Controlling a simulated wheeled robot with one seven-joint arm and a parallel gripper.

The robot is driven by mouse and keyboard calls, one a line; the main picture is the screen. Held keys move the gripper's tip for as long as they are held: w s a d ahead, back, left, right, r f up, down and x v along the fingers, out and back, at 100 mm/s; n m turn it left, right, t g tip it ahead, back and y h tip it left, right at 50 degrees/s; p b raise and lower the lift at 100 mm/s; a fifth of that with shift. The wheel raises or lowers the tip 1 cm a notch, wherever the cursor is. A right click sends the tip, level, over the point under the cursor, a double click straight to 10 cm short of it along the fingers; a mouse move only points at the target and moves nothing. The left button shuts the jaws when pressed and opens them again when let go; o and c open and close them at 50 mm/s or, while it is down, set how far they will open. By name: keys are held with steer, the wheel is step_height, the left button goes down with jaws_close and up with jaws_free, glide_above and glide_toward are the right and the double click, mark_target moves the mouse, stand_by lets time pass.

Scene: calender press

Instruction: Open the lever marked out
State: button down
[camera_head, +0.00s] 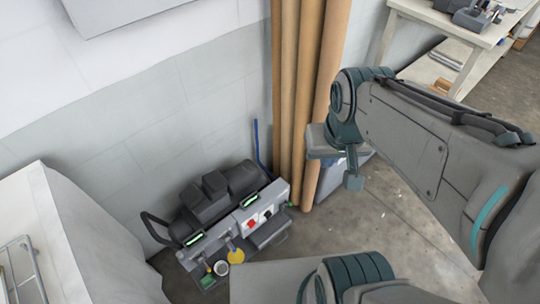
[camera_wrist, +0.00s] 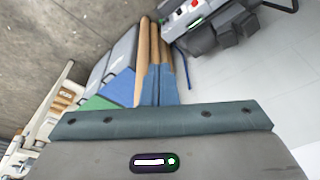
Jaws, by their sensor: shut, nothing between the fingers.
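A dark grey machine (camera_head: 205,205) stands low against the wall in the head view, with a light panel bearing a red button and green-lit strips. A black bent bar like a lever handle (camera_head: 146,226) sticks out at its left end. No mark clearly singles out a lever. My gripper (camera_head: 354,183) is up and to the right of the machine, well apart from it, pointing downward. In the wrist view its two blue-teal fingers (camera_wrist: 158,70) are together and empty. Part of the machine (camera_wrist: 205,18) shows at that view's top.
Tall brown rolls (camera_head: 300,100) stand against the wall between the machine and my gripper. A grey bin (camera_head: 338,178) is behind my gripper. A white-covered block (camera_head: 80,240) stands at left. A table (camera_head: 450,20) is at upper right.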

steer(key=shift+d, duration=0.15)
steer(key=w+a+f+n+g+b, duration=0.1)
steer(key=w+f+n+b, duration=0.1)
steer(key=w+f+b, duration=0.8)
steer(key=w+a+f+n+b, duration=0.1)
steer(key=w+f+b, duration=0.4)
steer(key=f, duration=1)
steer(key=w+f+n+g+b, duration=0.1)
steer(key=w+f+n+b, duration=0.1)
steer(key=w+f+b, duration=0.65)
steer(key=w+f+n+b, duration=0.1)
steer(key=w+f+b, duration=0.1)
steer(key=f, duration=0.9)
steer(key=w+f+n+b, duration=0.1)
steer(key=w+f, duration=0.3)
steer(key=f, duration=0.7)
steer(key=shift+a+f+g+b, duration=0.3)
steer(key=shift+a+f+b, duration=0.1)
steer(key=shift+b, duration=0.1)
